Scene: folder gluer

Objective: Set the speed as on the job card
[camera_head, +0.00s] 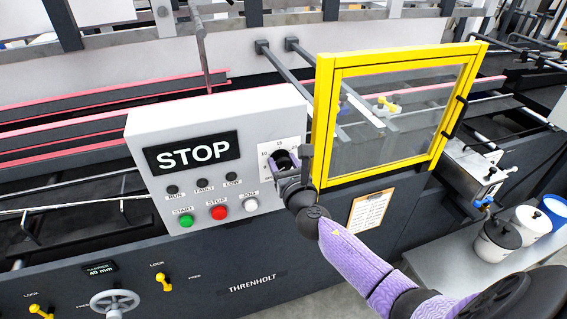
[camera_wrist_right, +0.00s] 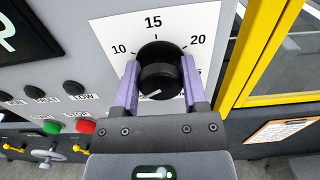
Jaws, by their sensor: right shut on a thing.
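The black speed knob (camera_wrist_right: 160,58) sits on a white dial plate (camera_wrist_right: 105,30) marked 10, 15 and 20. A white mark on the knob face points to the lower left in the right wrist view. My right gripper (camera_wrist_right: 160,78) is shut on the knob, one purple finger on each side. In the head view my right gripper (camera_head: 286,168) covers much of the knob and dial. The job card (camera_head: 370,211) looks like a clipboard paper below the yellow guard; its writing is too small to read. My left gripper is not in view.
The panel (camera_head: 220,115) has a STOP display (camera_head: 193,154), lamps, and green (camera_head: 187,221), red (camera_head: 220,212) and white (camera_head: 251,204) buttons below left of the knob. The yellow-framed guard (camera_head: 322,120) stands close to the right of the dial. White pots (camera_head: 497,242) stand at lower right.

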